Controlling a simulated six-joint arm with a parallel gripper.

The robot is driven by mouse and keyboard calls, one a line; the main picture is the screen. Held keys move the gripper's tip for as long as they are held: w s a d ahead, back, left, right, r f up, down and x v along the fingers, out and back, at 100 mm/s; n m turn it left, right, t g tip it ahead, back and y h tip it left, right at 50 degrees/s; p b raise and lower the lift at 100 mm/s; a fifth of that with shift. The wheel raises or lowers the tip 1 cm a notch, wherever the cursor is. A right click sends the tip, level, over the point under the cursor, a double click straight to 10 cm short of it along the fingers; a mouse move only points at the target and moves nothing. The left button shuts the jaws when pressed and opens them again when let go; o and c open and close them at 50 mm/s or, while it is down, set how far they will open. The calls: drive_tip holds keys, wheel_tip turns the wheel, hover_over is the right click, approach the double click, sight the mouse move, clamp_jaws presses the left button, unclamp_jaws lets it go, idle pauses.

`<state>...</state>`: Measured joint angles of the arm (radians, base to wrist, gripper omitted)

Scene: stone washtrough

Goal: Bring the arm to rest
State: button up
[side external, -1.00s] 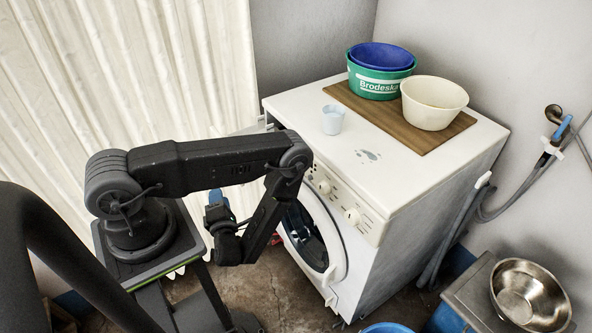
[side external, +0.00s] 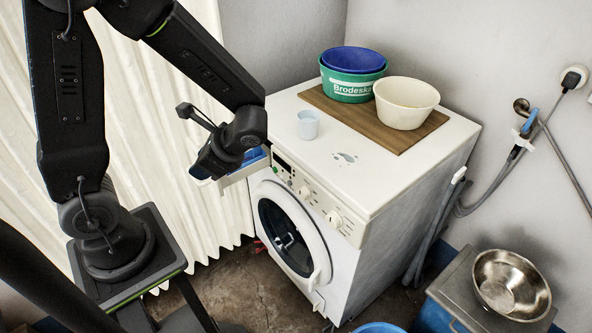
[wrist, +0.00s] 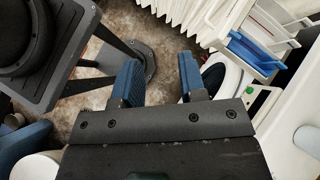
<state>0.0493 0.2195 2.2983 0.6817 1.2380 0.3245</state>
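My gripper (side external: 200,172) hangs at the front left of the washing machine (side external: 375,215), beside its pulled-out drawer. Its fingertips are small and partly hidden in the side view. In the wrist view my gripper (wrist: 160,75) is open, its two blue-padded fingers apart with nothing between them. Beyond the gap are the floor and the foot of a stand. My arm is raised and folded, its upper part cut off by the top edge of the side view.
The white drawer (wrist: 250,50) with blue inserts sticks out close to the fingers. A pale cup (side external: 308,125), a green tub (side external: 350,88) with a blue basin inside, and a cream bowl (side external: 405,103) on a board stand on top. Curtains (side external: 150,120) hang behind the arm.

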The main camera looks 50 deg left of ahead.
drive_tip(key=s+d+r+n+t+h, duration=0.1)
drive_tip(key=d+r+n+t+h, duration=0.6)
drive_tip(key=r, duration=0.7)
drive_tip(key=d+n+t, duration=0.2)
drive_tip(key=d+t, duration=0.1)
drive_tip(key=shift+d+r+h, duration=0.15)
drive_tip(key=shift+r+h, duration=0.2)
drive_tip(key=shift+h, duration=0.05)
